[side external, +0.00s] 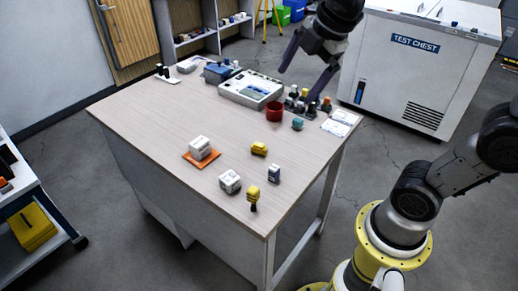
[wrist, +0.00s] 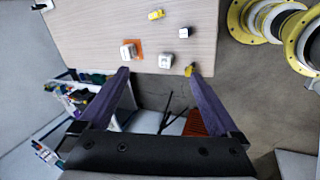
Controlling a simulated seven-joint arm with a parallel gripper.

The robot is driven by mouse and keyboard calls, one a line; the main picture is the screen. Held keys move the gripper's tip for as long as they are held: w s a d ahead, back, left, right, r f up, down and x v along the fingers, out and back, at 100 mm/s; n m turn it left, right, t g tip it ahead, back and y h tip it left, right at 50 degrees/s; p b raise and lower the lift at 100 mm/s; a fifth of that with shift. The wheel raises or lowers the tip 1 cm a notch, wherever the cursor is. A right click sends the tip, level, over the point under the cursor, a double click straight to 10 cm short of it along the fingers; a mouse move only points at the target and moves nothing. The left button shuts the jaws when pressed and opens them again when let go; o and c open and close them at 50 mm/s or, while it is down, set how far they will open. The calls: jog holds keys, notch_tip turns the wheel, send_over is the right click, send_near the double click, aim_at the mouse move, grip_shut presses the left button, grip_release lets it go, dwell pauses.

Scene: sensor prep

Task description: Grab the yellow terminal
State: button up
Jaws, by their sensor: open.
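Two yellow things are on the table; I cannot tell for sure which is the terminal. One is a small yellow block (side external: 259,148) lying near the middle, also at the top of the wrist view (wrist: 156,14). The other is a yellow piece with a dark lower part (side external: 253,194) near the front corner; in the wrist view it shows beside the right fingertip (wrist: 189,70), partly covered. My gripper (side external: 297,84) is open and empty, raised over the table's far right part in the side view. Its fingers spread wide in the wrist view (wrist: 157,72).
A white cube sits on an orange mat (side external: 187,157). Another white cube (side external: 229,182) and a small blue-grey item (side external: 273,173) stand near the yellow things. A red cup (side external: 274,111), a white device (side external: 251,90) and several bottles are farther back.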

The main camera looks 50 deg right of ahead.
jog(key=w+d+f+n+g, duration=0.1)
jog(key=w+d+f+n, duration=0.2)
jog(key=w, duration=0.4)
jog(key=n+g, duration=0.2)
jog(key=g, duration=0.2)
send_over(259, 144)
notch_tip(259, 144, down, 23)
jog(key=shift+a+r, duration=0.1)
jog(key=shift+r, duration=0.05)
jog(key=shift+f, duration=2.9)
jog(key=c, duration=1.4)
jog(key=shift+r, duration=0.1)
